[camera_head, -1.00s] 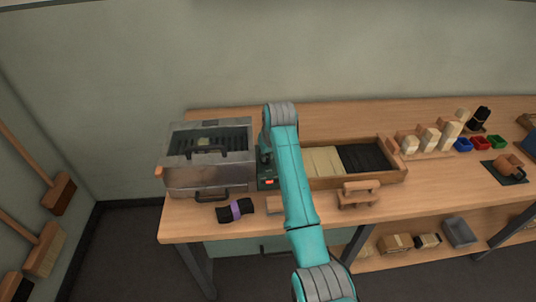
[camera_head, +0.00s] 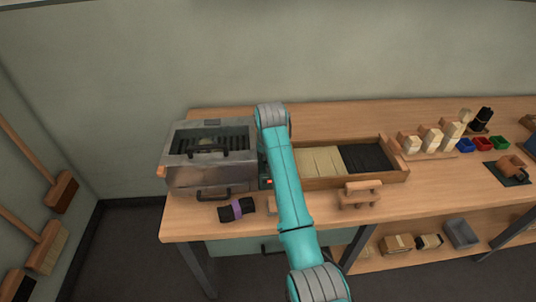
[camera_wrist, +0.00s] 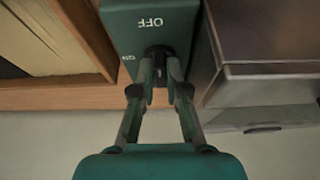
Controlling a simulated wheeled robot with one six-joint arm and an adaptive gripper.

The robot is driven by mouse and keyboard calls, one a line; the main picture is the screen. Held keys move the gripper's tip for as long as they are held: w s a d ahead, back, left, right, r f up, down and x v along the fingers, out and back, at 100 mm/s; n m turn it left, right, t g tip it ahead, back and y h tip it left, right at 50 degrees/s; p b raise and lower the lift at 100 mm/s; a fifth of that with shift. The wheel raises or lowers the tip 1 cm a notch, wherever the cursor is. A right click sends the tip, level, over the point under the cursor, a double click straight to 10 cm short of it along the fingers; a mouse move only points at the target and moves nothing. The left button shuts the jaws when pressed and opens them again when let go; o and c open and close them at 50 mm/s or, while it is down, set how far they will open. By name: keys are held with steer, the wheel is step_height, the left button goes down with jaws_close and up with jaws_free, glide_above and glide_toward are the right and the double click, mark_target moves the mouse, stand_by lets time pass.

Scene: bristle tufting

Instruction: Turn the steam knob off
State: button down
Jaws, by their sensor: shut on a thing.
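The steam knob (camera_wrist: 158,50) is a small dark knob on a green control box (camera_wrist: 168,14) in the wrist view. The box face carries the word OFF above the knob and a smaller label beside it to the left, both upside down. My gripper (camera_wrist: 160,74) is shut on the knob, with a fingertip on either side. The fingers hide part of the knob, and I cannot tell which mark it points at. In the head view my arm covers most of the control box; a sliver with a red light (camera_head: 268,182) shows, and my gripper is hidden.
A grey metal steam box (camera_head: 238,168) stands close beside the control box on the wooden bench (camera_head: 330,222). A divided wooden tray (camera_head: 396,176) with pale and black bristles lies on the other side. A dark bundle with a purple band (camera_head: 236,210) lies in front.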

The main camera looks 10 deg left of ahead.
steer(key=c, duration=1.2)
jaws_free()
